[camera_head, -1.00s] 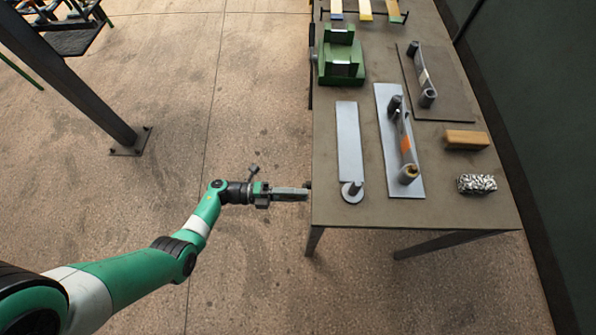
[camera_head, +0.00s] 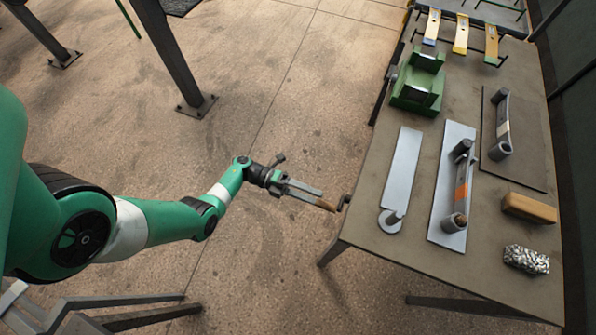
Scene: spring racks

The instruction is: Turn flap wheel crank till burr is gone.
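My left gripper (camera_head: 322,199) is off the near left edge of the table, over the floor. The handle's link to a flap wheel is not clear. I cannot make out a burr. My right gripper is not in view.
The table (camera_head: 400,255) also holds a pale flat plate with a round end (camera_head: 403,165), a green block fixture (camera_head: 417,85), a tan block (camera_head: 529,208) and a speckled block (camera_head: 526,259). Coloured strips (camera_head: 461,35) sit at the back. Posts stand at the left; the floor between is clear.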

